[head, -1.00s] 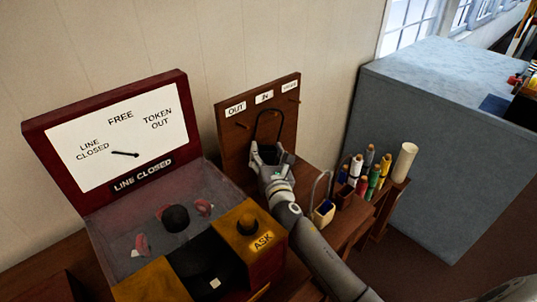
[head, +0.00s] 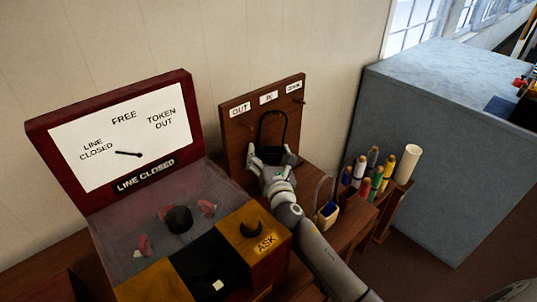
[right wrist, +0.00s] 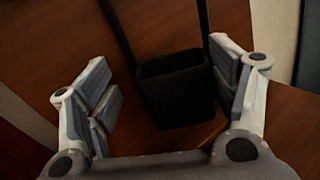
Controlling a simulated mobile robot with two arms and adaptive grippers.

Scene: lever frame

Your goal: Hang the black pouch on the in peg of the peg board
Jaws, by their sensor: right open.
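The black pouch (right wrist: 175,88) is upright against the brown peg board (head: 236,151), its mouth facing up. Its tall loop handle (head: 261,125) rises to just below the IN label (head: 268,97); the top of the loop is at peg height. The loop appears to hang on the in peg, but the peg itself is too small to make out. My right gripper (head: 273,157) is open, its fingers on either side of the pouch. My left gripper is not in view.
A red cabinet (head: 110,82) with a dial and an ASK block (head: 252,232) stands left of the board. Right of my arm are a small cream-and-blue pouch (head: 326,213) with a wire-like handle and a rack of coloured spools (head: 372,175). A large blue-grey block (head: 430,160) stands further right.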

